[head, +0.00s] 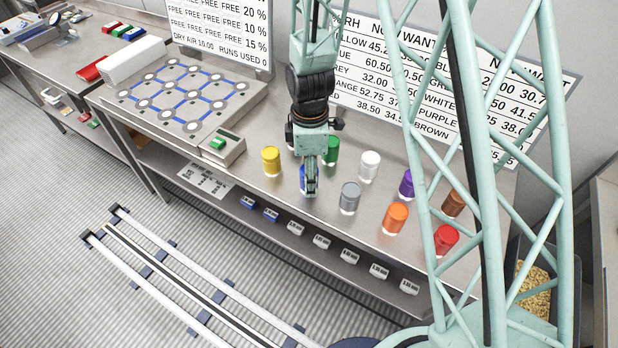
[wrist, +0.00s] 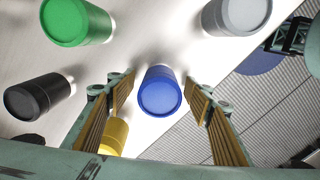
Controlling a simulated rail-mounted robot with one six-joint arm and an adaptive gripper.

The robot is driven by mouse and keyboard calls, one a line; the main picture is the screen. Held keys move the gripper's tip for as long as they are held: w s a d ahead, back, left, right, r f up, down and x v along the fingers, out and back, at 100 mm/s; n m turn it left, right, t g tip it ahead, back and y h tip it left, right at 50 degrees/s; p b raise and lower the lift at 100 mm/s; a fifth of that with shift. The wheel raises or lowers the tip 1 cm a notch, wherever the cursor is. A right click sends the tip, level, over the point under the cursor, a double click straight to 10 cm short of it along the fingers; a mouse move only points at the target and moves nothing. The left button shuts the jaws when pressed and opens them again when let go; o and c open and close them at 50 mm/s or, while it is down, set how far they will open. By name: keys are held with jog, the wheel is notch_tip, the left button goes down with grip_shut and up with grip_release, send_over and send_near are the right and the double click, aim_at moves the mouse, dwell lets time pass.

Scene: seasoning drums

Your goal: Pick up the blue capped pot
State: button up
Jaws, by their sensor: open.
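The blue capped pot (wrist: 159,92) stands upright on the steel bench and lies between the two fingers of my gripper (wrist: 158,100) in the wrist view. A gap shows on each side of its cap, and neither finger visibly touches it. My gripper is open, with its fingers pointing down over the pot. In the head view my gripper (head: 310,186) covers most of the blue pot (head: 303,180), and only a strip of blue shows beside a finger.
Close by stand the yellow pot (head: 271,161), green pot (head: 331,151), grey pot (head: 350,198) and white pot (head: 369,166). A black pot (wrist: 38,97) stands at left in the wrist view. Purple, orange, red and brown pots stand farther right. The bench's front edge is near.

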dwell(0.3)
jog(key=c, duration=1)
jog(key=shift+r, duration=0.15)
jog(key=shift+r, duration=1.15)
jog(key=shift+s+r, duration=0.1)
jog(key=shift+r, duration=0.4)
jog(key=s+a, duration=0.2)
jog(key=s, duration=0.3)
jog(key=s+a+r, duration=0.1)
jog(key=s+a, duration=0.1)
jog(key=s, duration=0.2)
jog(key=s+a, duration=0.2)
jog(key=s, duration=0.3)
jog(key=shift+s+r, duration=0.2)
jog(key=shift+s, duration=0.1)
